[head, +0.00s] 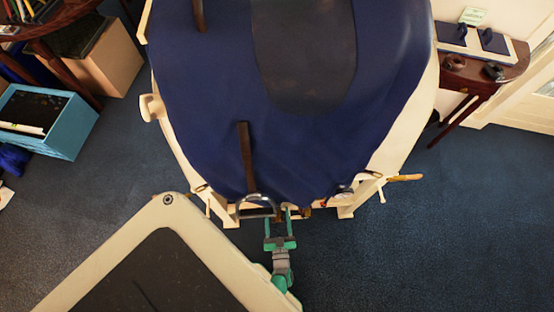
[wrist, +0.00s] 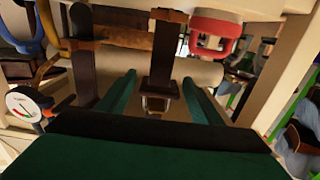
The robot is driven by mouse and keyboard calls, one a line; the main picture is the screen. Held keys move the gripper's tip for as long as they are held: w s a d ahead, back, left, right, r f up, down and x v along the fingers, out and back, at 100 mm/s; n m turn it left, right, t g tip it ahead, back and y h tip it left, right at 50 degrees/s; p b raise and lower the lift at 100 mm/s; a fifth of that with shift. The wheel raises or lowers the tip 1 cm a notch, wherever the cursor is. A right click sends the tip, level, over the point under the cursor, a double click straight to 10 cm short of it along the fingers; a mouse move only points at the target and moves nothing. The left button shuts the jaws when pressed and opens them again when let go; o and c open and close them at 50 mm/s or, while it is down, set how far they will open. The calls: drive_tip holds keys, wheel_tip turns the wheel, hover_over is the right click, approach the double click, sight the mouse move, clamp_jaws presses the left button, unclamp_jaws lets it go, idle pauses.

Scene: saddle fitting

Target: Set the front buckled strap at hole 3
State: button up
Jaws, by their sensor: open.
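My gripper (head: 279,212) is open below the near edge of the blue saddle cover (head: 330,150) in the head view. In the wrist view its two green fingers (wrist: 160,80) stand apart. A dark brown strap (wrist: 165,50) hangs between them, with a small metal buckle or keeper (wrist: 155,103) at its lower end. The fingers do not visibly grip it. A second dark strap (wrist: 84,75) hangs to the left. Another brown strap (head: 246,150) lies on the cover above a metal stirrup-like piece (head: 258,206). I cannot make out strap holes or tell which strap is the front one.
A round white gauge (wrist: 27,106) and a red-framed piece (wrist: 215,30) flank the straps. Pale wooden stand legs (head: 346,210) are close by. A side table (head: 480,75) is at right, a blue crate (head: 45,120) at left. Carpet at lower right is clear.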

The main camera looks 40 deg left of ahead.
drive_tip(key=shift+x, duration=0.9)
